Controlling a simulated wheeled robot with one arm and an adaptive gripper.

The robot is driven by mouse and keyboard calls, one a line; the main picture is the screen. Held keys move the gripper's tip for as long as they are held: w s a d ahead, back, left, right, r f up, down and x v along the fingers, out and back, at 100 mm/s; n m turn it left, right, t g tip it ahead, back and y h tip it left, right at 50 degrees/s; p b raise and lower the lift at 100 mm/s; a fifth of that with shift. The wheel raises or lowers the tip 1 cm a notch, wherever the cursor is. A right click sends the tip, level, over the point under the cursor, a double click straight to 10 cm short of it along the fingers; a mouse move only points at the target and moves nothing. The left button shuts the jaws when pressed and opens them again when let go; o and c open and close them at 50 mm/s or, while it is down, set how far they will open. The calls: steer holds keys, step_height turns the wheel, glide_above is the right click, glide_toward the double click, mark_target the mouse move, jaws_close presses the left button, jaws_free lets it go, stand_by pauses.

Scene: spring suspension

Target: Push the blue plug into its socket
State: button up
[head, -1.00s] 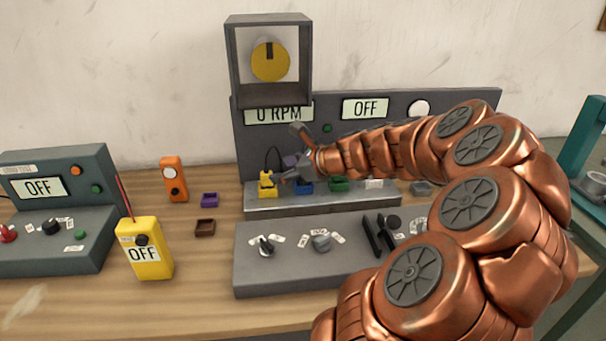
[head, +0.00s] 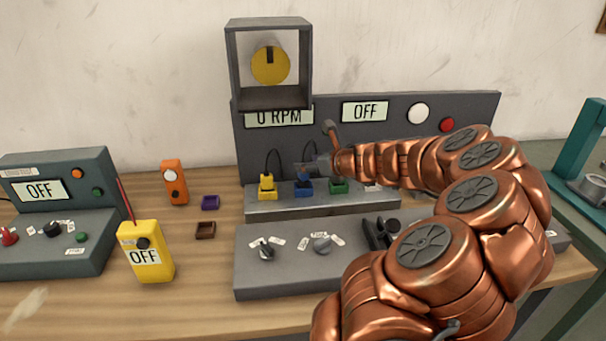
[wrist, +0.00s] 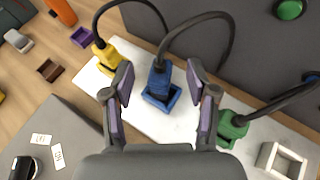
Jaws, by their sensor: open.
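The blue plug (wrist: 159,79) has a thick dark cable and stands at the blue socket (wrist: 162,101) on the pale strip. The socket's rim shows around its lower side; I cannot tell how deep the plug sits. In the head view the blue plug (head: 304,180) shows just below my gripper (head: 308,168). In the wrist view my gripper (wrist: 161,84) is open, with one purple-padded finger on each side of the blue plug and visible gaps to it.
A yellow plug (wrist: 107,56) stands left of the blue one and a green plug (wrist: 232,125) right of it, both with cables. An empty white socket (wrist: 281,160) is farther right. A grey panel (head: 370,145) rises behind, and a knob console (head: 285,270) lies in front.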

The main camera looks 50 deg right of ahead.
steer(key=shift+x, duration=1.55)
jaws_close()
